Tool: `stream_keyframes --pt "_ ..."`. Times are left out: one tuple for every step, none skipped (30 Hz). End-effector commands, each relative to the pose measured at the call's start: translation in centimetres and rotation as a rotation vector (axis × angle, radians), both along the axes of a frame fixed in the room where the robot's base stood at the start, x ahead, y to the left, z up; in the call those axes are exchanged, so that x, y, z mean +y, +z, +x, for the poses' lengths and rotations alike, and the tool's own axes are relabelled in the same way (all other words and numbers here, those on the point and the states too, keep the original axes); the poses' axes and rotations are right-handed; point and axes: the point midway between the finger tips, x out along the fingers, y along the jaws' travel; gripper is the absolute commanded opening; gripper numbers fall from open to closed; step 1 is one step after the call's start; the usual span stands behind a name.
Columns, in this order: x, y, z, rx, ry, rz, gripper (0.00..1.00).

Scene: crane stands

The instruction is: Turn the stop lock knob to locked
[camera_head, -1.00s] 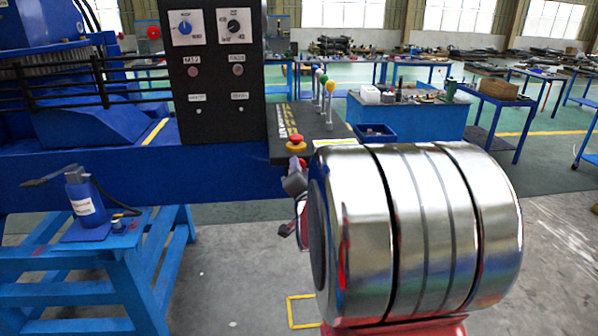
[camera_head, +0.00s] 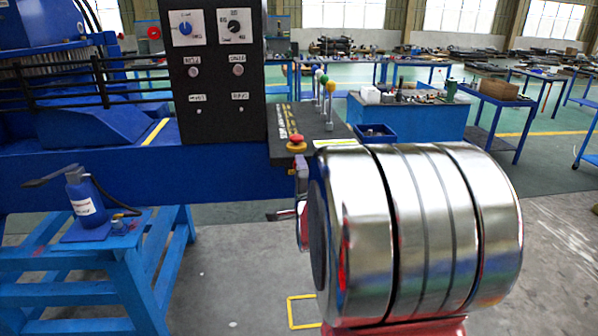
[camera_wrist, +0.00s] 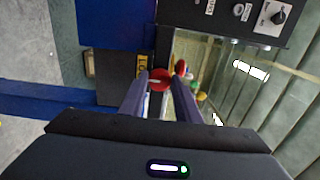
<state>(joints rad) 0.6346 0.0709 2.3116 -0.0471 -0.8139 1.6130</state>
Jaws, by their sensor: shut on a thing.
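In the wrist view, the stop lock knob (camera_wrist: 160,77) is a red disc with a pale bar across it, beside a yellow label (camera_wrist: 143,66) with dark letters. My gripper (camera_wrist: 161,84) has one finger on each side of the knob and is shut on it. The exact finger contact is too small to see. In the head view, my gripper (camera_head: 301,182) shows only in part at the console's near end, beside my large silver arm link. The knob is not clearly visible there. A red mushroom button on a yellow base (camera_head: 296,144) sits just above.
The black console (camera_head: 300,120) carries several levers with coloured balls (camera_head: 323,90). A black panel (camera_head: 210,75) with dials stands to its left. A hand pump (camera_head: 84,205) stands on a blue stand (camera_head: 120,250) at left. Open floor lies below the console.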

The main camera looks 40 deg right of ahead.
Motion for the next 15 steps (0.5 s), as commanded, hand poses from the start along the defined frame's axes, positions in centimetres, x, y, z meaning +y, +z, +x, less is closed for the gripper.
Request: stream_keyframes --pt "0.02 -0.23 0.00 0.002 0.000 0.006 0.07" --pt "0.02 -0.23 0.00 0.001 0.000 0.007 0.07" --pt "0.02 -0.24 0.00 0.002 0.000 0.008 0.07" --pt "0.02 -0.25 0.00 0.001 0.000 0.009 0.07" --pt "0.02 -0.25 0.00 0.001 0.000 0.009 0.07" --pt "0.02 -0.26 0.00 0.001 0.000 0.009 0.07" --pt "0.01 -0.27 -0.01 0.001 0.000 0.009 0.07" --pt "0.01 -0.27 -0.01 0.001 0.000 0.009 0.07" --pt "0.00 -0.28 -0.01 0.001 0.000 0.009 0.07" --pt "0.00 -0.29 -0.01 0.002 0.000 0.010 0.07" --pt "0.01 -0.29 -0.02 0.002 -0.001 0.010 0.07" --pt "0.01 -0.30 -0.02 0.002 -0.001 0.009 0.31" --pt "0.00 -0.30 -0.03 0.002 -0.001 0.009 0.33" --pt "0.00 -0.29 -0.03 0.002 -0.001 0.009 0.35" --pt "0.00 -0.27 -0.03 0.002 -0.001 0.008 0.38"
